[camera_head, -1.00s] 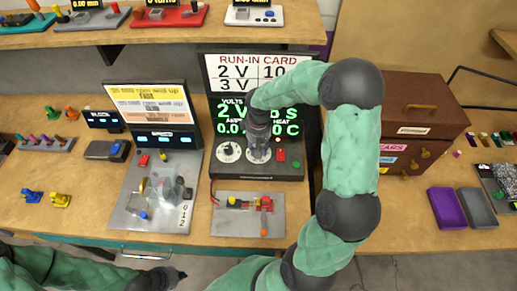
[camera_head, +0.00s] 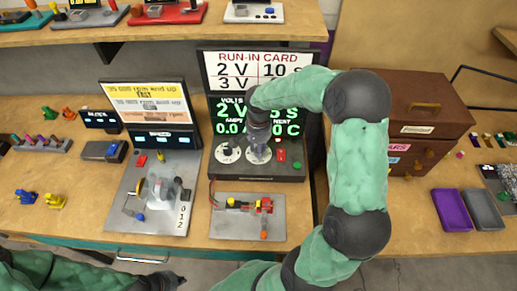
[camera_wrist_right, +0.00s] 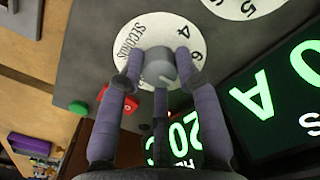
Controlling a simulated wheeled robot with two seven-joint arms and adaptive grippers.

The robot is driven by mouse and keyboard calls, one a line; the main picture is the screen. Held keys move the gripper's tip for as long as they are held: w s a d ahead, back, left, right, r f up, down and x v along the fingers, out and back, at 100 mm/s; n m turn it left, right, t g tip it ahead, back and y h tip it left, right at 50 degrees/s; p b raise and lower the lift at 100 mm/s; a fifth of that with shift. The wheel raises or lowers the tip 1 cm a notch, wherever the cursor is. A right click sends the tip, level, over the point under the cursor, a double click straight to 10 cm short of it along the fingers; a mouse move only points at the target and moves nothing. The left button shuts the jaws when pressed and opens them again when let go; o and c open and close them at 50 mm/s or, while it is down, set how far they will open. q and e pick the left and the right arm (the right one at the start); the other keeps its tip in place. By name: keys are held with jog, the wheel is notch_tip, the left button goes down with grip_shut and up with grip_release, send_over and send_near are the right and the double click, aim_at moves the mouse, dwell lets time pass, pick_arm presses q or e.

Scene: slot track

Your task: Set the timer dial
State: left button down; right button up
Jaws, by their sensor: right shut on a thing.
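The timer dial is the right-hand dial on the dark power supply (camera_head: 240,172). It has a white face marked SECONDS (camera_wrist_right: 137,40) and a grey knob (camera_wrist_right: 160,68). My right gripper (camera_wrist_right: 160,62) reaches down over it, with fingers on both sides of the knob, shut on it. In the head view this gripper (camera_head: 258,150) hides most of the dial. The green display (camera_head: 228,112) is partly covered by my right arm, so its seconds value is hard to read. The run-in card (camera_head: 235,70) behind it reads 2 V, 10 s and 3 V. My left gripper (camera_head: 168,281) is low at the left, its fingers unclear.
A small motor board (camera_head: 230,228) is in front. A machine with a screen (camera_head: 150,215) stands left, a brown drawer box (camera_head: 395,105) right.

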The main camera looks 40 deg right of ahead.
jog(key=m, duration=0.4)
jog(key=shift+m+b, duration=0.3)
jog(key=shift+b, duration=0.1)
jog(key=m, duration=0.4)
jog(key=shift+b, duration=0.3)
jog(key=shift+m, duration=0.3)
jog(key=o, duration=1.2)
jog(key=shift+c, duration=0.2)
notch_tip(320, 180, up, 12)
